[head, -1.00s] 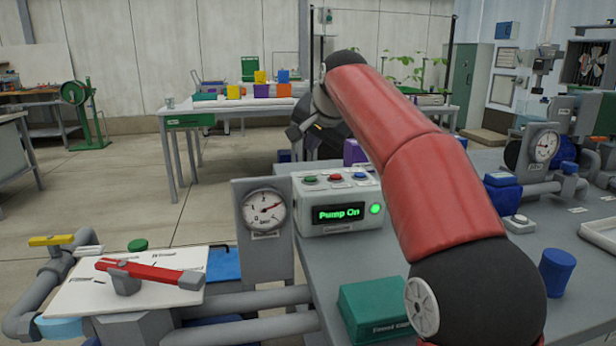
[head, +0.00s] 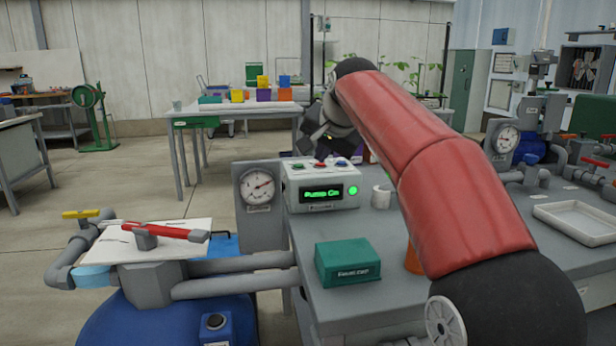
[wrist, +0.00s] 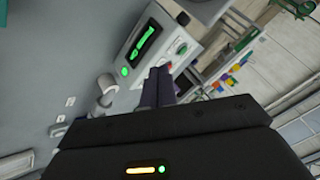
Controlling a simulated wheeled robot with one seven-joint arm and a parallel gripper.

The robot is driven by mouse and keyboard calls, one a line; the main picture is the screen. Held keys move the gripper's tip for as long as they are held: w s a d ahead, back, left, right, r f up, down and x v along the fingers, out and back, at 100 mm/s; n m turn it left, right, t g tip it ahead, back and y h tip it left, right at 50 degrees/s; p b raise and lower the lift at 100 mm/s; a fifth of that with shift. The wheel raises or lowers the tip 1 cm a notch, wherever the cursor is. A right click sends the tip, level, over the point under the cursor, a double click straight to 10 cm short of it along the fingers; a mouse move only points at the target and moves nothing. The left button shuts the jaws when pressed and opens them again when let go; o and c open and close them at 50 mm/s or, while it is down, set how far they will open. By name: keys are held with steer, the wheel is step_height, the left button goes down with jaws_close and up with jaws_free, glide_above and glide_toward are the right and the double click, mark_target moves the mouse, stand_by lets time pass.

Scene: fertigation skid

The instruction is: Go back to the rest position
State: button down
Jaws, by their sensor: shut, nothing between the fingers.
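My gripper (head: 322,146) hangs at the end of my red and black arm, just above and behind the white control box (head: 322,208) in the head view. In the wrist view its two dark fingers (wrist: 160,86) are together with nothing between them. The control box has a row of coloured buttons on top, a green-lit display that seems to read "Pump On", and a lit round green lamp. The box also shows beyond the fingers in the wrist view (wrist: 153,42). I cannot tell the gap between gripper and box.
A pressure gauge (head: 257,187) stands left of the box. A green case (head: 347,262) and a white cup-like thing (head: 381,197) are on the grey bench. A red-handled valve (head: 160,232) sits at left. An empty white tray (head: 575,220) lies right. Open floor shows at left.

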steer(key=s+d+f+n, duration=0.1)
steer(key=s+d+f, duration=0.2)
steer(key=s, duration=0.3)
steer(key=s+d+f+n+g+h, duration=0.1)
steer(key=s+d+f, duration=0.1)
steer(key=s, duration=0.4)
steer(key=s+d+f+n, duration=0.1)
steer(key=s+d+f, duration=0.2)
steer(key=s, duration=0.3)
steer(key=s+d+f+n+g+h, duration=0.1)
steer(key=s+d+f, duration=0.3)
steer(key=s+f, duration=1.2)
steer(key=shift+s+d+f+n+g, duration=0.2)
steer(key=shift+s+f+n+g, duration=0.25)
steer(key=shift+s, duration=0.65)
